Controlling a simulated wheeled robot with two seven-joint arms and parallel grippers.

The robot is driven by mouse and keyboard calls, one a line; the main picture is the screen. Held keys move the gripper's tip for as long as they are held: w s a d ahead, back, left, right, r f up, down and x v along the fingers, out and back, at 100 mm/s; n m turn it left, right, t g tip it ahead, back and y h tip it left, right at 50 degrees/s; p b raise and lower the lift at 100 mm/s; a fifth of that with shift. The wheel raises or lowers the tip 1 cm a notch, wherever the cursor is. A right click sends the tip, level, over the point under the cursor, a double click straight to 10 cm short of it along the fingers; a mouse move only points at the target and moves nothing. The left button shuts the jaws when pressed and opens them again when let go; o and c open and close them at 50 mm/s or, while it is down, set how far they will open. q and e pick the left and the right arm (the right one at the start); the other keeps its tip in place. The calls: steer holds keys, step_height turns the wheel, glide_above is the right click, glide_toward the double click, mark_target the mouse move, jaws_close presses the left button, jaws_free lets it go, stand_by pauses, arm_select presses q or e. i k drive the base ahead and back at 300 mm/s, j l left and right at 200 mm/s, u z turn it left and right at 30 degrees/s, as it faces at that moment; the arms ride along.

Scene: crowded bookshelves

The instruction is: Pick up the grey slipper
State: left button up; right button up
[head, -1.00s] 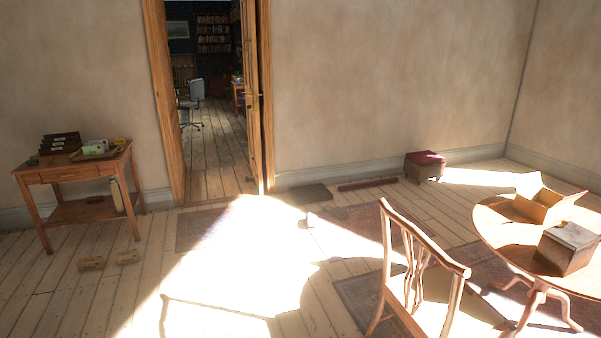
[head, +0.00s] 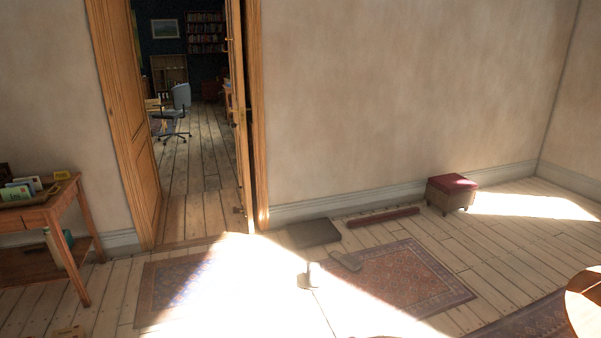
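A grey, slipper-like shape (head: 345,261) lies on the floor at the upper left edge of the patterned rug, in shade. A second, paler shape (head: 313,274) is just left of it in the sunlight, and may be the other slipper of a pair. Both are small, and the glare hides detail. Neither of my grippers shows in the head view.
An open door (head: 238,120) leads to a room with a blue chair. A dark flat mat (head: 314,233), a long red roll (head: 383,217) and a red-topped stool (head: 452,192) lie along the wall. A side table (head: 75,204) stands left, a round table (head: 590,300) right. The sunlit floor is open.

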mark_target(316, 283)
steer(key=i, duration=2.25)
